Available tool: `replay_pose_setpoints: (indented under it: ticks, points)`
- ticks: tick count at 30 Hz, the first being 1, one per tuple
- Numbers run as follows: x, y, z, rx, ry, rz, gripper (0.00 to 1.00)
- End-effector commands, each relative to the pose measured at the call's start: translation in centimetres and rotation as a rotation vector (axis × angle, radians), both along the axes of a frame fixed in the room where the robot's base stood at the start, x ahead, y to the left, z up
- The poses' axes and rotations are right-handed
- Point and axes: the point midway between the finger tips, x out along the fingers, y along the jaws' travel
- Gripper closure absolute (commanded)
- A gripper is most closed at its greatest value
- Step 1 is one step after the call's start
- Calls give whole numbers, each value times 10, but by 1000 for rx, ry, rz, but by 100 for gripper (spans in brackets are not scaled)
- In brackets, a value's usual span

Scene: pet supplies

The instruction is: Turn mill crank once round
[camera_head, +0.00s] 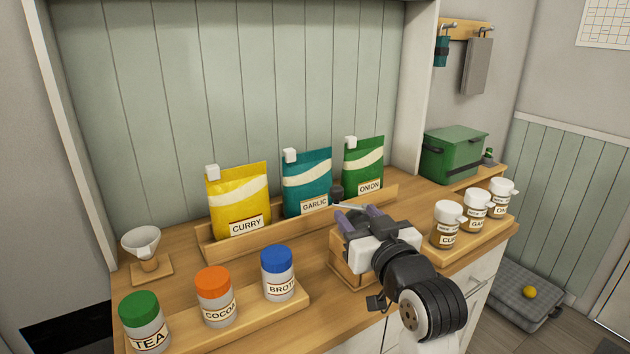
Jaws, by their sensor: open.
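The mill (346,272) is a wooden box on the counter, mostly hidden behind my gripper and wrist. Its crank (347,207) shows as a thin metal bar just beyond my fingertips, with a dark knob (337,193) at its left end, in front of the garlic bag. My gripper (357,212) is open over the mill, with its purple-grey fingers pointing away toward the crank. I cannot tell whether a finger touches the crank bar.
Curry (238,200), garlic (307,183) and onion (363,168) bags stand in a wooden rack behind. Tea (144,322), cocoa (216,297) and broth (278,274) jars stand at front left. Lidded jars (475,212) stand close right of my wrist. A funnel (141,243) stands at left.

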Motion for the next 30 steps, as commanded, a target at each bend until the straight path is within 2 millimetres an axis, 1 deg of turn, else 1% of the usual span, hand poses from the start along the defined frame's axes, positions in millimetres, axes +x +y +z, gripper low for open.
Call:
replay_pose_setpoints:
  ticks: [1,3,7,11,18,21,25,30]
  points:
    - [0,-4,-1,-1,8,-6,52]
    - [1,-5,-2,-2,14,-6,52]
    - [13,0,-1,-2,16,-3,52]
    - [35,10,0,-3,17,-2,52]
    - [83,29,0,-4,17,-3,52]
    - [100,36,0,-3,15,-4,52]
    - [116,42,-1,-3,14,-4,52]
    - [126,46,-2,-3,13,-5,52]
